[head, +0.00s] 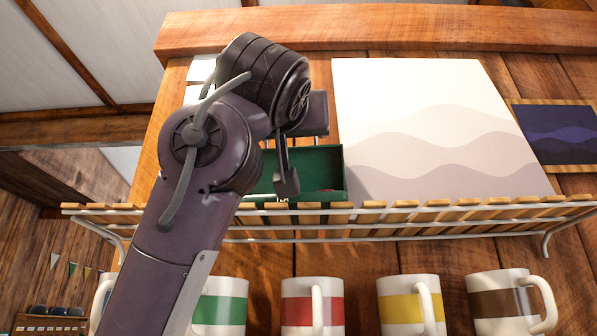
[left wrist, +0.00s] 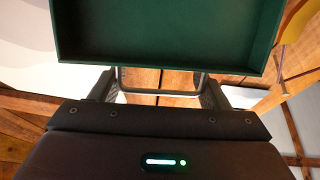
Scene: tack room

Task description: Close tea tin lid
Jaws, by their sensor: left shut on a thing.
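The green tea tin (head: 345,172) stands on the slatted shelf in the head view, partly hidden by my left arm. My left gripper (head: 318,135) is just above its green top edge, and the contact is small and partly hidden. In the left wrist view, a green panel with a raised rim, which looks like the inside of the tin's lid (left wrist: 165,28), fills the top. My left fingers (left wrist: 157,88) reach to its near edge, with a thin grey loop between them. The gripper is shut on what appears to be the lid. My right gripper is not in view.
The slatted shelf (head: 435,211) with a pale wire rail runs across the front. A large pale board with wavy bands (head: 430,120) stands close right of the tin. Striped mugs, including a red one (head: 297,308) and a yellow one (head: 396,305), are below the shelf.

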